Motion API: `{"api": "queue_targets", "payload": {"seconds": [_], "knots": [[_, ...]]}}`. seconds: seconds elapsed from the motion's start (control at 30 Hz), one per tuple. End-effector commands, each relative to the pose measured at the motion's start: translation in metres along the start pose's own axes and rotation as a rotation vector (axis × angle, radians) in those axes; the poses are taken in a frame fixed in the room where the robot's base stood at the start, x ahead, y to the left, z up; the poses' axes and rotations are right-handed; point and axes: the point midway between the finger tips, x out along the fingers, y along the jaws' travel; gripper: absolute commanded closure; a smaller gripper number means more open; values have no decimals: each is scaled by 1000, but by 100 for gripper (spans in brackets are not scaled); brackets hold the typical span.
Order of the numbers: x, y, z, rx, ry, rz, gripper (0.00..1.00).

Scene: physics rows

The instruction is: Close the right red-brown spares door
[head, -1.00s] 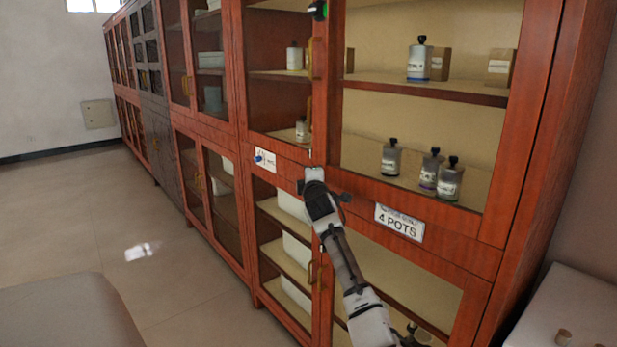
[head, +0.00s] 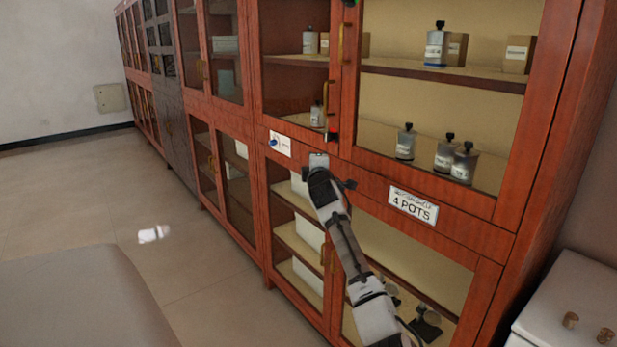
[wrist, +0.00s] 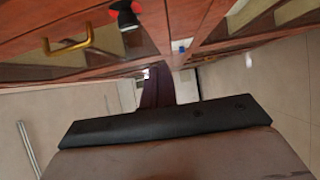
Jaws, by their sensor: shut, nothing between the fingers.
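The red-brown spares door (head: 520,110) is the glazed upper right one on the big cabinet, above the "4 POTS" plate (head: 413,205). A brass handle (head: 341,43) shows at its left edge, beside the neighbouring glazed door. I cannot tell whether the door sits fully flush. My gripper (head: 318,160) is shut and empty, in front of the rail just below the doors' meeting edges, lower than the handle. In the wrist view a brass handle (wrist: 72,38) and a black catch with a red light (wrist: 125,14) are close by. The catch also shows in the head view (head: 331,136).
Bottles (head: 445,155) and boxes stand on the shelves behind the glass. More glazed cabinet doors (head: 225,170) run away to the left. A white surface (head: 570,300) with small brown items is at the lower right. The floor (head: 150,205) to the left is open.

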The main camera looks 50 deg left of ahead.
Motion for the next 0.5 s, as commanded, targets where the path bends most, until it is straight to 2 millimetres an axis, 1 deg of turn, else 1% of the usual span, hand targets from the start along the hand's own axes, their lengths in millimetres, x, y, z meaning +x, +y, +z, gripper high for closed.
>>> {"api": "queue_targets", "payload": {"seconds": [0.03,0.5], "knots": [[-8,-3,0,1,0,2,100],[-75,-2,-13,1,0,3,100]]}}
